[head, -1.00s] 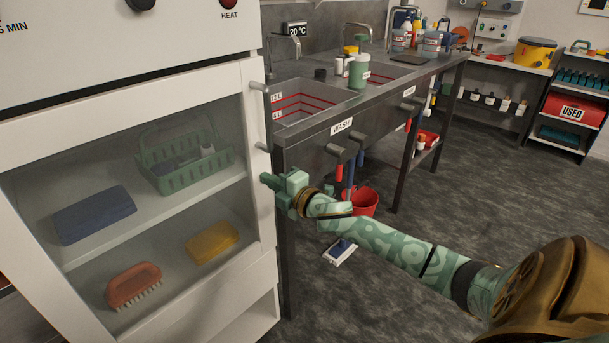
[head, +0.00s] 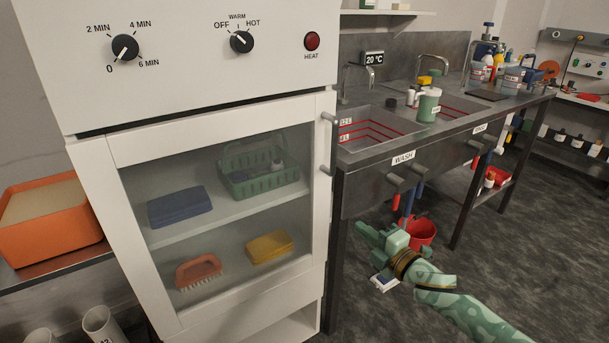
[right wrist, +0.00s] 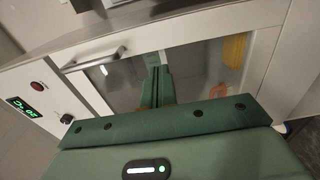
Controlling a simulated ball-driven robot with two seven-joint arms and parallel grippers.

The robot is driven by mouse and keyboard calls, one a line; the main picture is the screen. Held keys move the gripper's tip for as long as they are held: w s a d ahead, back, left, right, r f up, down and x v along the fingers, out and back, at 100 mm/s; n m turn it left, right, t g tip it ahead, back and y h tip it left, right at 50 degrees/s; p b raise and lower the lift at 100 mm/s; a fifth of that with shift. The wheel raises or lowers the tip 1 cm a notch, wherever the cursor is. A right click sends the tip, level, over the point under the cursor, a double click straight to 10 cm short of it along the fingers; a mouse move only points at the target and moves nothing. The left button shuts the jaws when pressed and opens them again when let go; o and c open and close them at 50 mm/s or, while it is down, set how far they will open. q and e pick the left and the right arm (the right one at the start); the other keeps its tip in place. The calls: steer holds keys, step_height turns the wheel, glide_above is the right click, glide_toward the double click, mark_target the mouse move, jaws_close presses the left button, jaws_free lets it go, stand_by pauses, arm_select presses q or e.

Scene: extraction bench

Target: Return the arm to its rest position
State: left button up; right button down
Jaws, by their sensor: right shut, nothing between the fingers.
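My right arm comes in from the lower right of the head view. Its green right gripper (head: 368,233) is shut and empty, in the air in front of the sink bench and to the right of the white cabinet (head: 325,215). In the right wrist view the closed fingers (right wrist: 158,88) point towards the cabinet's glass door (right wrist: 200,62), with a visible gap I cannot measure. The door is shut. My left gripper does not show.
Behind the glass are a green basket (head: 262,182), a blue cloth (head: 180,207), a yellow sponge (head: 270,246) and a red brush (head: 199,271). The sink bench (head: 450,145) stands right of the cabinet, a red bucket (head: 421,232) below it. Open floor lies at right.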

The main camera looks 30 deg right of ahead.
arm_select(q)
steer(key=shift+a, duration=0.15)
